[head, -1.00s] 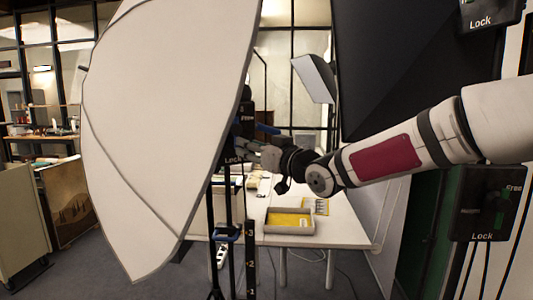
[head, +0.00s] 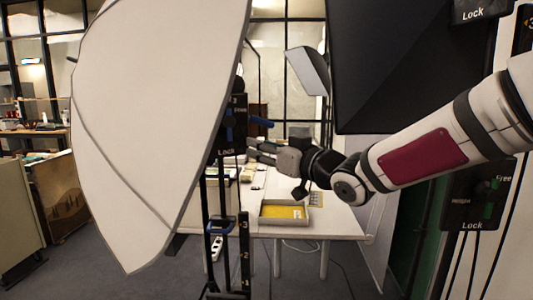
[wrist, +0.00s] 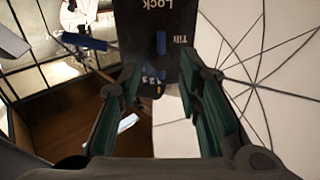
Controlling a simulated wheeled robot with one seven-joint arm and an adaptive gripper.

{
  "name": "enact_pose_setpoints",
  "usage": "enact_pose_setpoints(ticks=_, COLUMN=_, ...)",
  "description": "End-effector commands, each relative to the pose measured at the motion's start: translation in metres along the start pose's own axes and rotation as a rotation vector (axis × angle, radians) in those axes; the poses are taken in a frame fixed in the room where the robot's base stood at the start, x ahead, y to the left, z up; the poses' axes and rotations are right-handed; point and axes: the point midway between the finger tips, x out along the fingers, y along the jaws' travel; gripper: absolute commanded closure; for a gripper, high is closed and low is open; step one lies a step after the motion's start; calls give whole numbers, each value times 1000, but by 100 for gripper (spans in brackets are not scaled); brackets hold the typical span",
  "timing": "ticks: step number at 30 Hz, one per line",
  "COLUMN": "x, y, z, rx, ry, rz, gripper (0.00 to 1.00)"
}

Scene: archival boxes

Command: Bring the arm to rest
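My arm reaches in from the right in the head view, and my gripper (head: 258,150) points left toward a light stand with blue knobs (head: 230,130). In the wrist view my gripper (wrist: 160,95) shows two dark fingers with green pads, spread apart with nothing between them. Beyond the fingers is a black panel of the stand marked Lock and Tilt (wrist: 157,30). I cannot tell how far the fingers are from the stand.
A large white umbrella or softbox (head: 150,110) fills the left of the head view. A black softbox (head: 390,70) hangs above my arm. A grey tray with yellow contents (head: 270,222) sits on a white table (head: 338,226) below. A green-edged stand (head: 470,205) is at right.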

Motion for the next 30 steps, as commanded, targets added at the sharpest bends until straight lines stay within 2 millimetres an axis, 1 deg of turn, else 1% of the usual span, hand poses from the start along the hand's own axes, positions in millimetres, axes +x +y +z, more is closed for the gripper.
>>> enact_pose_setpoints(ticks=2, x=-2, y=0, z=13, rx=-27, ry=-64, rz=34, gripper=68)
enact_pose_setpoints(ticks=5, x=-15, y=6, z=40, rx=-79, ry=-205, rz=123, gripper=68)
enact_pose_setpoints(ticks=6, x=-25, y=11, z=51, rx=-103, ry=-274, rz=171, gripper=68)
enact_pose_setpoints(ticks=8, x=-46, y=20, z=65, rx=-135, ry=-377, rz=253, gripper=68)
enact_pose_setpoints(ticks=9, x=-63, y=26, z=71, rx=-152, ry=-441, rz=309, gripper=68)
enact_pose_setpoints(ticks=11, x=-91, y=33, z=77, rx=-167, ry=-529, rz=393, gripper=68)
enact_pose_setpoints(ticks=12, x=-111, y=37, z=79, rx=-169, ry=-583, rz=446, gripper=68)
enact_pose_setpoints(ticks=13, x=-127, y=39, z=80, rx=-169, ry=-621, rz=486, gripper=68)
enact_pose_setpoints(ticks=14, x=-144, y=40, z=80, rx=-165, ry=-656, rz=524, gripper=68)
enact_pose_setpoints(ticks=15, x=-166, y=40, z=80, rx=-154, ry=-701, rz=572, gripper=68)
enact_pose_setpoints(ticks=17, x=-201, y=37, z=79, rx=-124, ry=-761, rz=638, gripper=68)
enact_pose_setpoints(ticks=18, x=-224, y=33, z=79, rx=-99, ry=-798, rz=676, gripper=68)
enact_pose_setpoints(ticks=20, x=-259, y=25, z=79, rx=-45, ry=-849, rz=725, gripper=68)
enact_pose_setpoints(ticks=21, x=-282, y=17, z=80, rx=-4, ry=-880, rz=748, gripper=68)
enact_pose_setpoints(ticks=23, x=-313, y=3, z=84, rx=64, ry=-920, rz=769, gripper=68)
enact_pose_setpoints(ticks=24, x=-332, y=-7, z=87, rx=114, ry=-944, rz=774, gripper=68)
enact_pose_setpoints(ticks=27, x=-370, y=-34, z=97, rx=228, ry=-994, rz=758, gripper=68)
enact_pose_setpoints(ticks=30, x=-393, y=-55, z=105, rx=315, ry=-1028, rz=724, gripper=68)
